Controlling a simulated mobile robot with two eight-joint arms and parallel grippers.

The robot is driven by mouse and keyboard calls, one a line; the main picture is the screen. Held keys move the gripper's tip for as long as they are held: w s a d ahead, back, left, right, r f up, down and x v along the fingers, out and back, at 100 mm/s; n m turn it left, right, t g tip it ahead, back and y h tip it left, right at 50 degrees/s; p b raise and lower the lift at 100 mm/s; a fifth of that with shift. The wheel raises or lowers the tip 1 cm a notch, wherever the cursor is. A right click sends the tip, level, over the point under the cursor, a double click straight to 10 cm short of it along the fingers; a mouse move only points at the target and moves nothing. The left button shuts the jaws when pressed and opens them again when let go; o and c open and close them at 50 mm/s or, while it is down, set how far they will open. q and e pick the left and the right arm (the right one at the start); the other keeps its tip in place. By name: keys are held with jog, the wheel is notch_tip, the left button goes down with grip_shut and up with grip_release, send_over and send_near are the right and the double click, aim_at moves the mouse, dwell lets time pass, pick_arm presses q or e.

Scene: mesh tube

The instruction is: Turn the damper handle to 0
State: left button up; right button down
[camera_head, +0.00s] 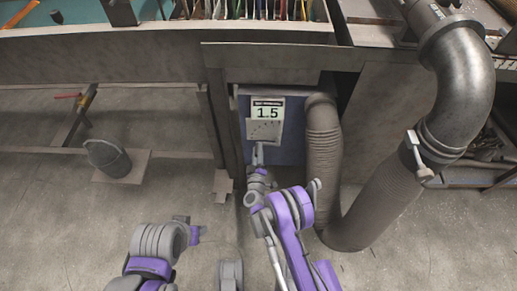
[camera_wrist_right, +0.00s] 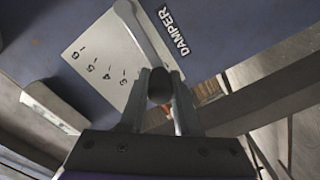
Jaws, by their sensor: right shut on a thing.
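The damper panel is blue, with a small white display (camera_head: 267,112) reading 1.5 in the head view. In the right wrist view a pale scale plate (camera_wrist_right: 98,62) carries tilted printed numbers and the word DAMPER (camera_wrist_right: 173,32). The damper handle (camera_wrist_right: 143,35) is a grey bar crossing the plate and ending in a dark knob. My right gripper (camera_wrist_right: 162,100) is shut on the handle, its fingers on either side of the knob. In the head view my right gripper (camera_head: 258,158) is just below the display, covering most of the handle.
A thick ribbed hose (camera_head: 323,150) stands close to the right of the panel, and a large metal duct (camera_head: 463,90) bends down further right. A grey bucket (camera_head: 107,157) stands on the left floor. A wooden frame surrounds the panel. The floor between bucket and panel is mostly clear.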

jog(key=shift+f+n, duration=0.3)
jog(key=shift+n, duration=0.1)
jog(key=shift+f, duration=0.1)
jog(key=c, duration=0.6)
grip_release()
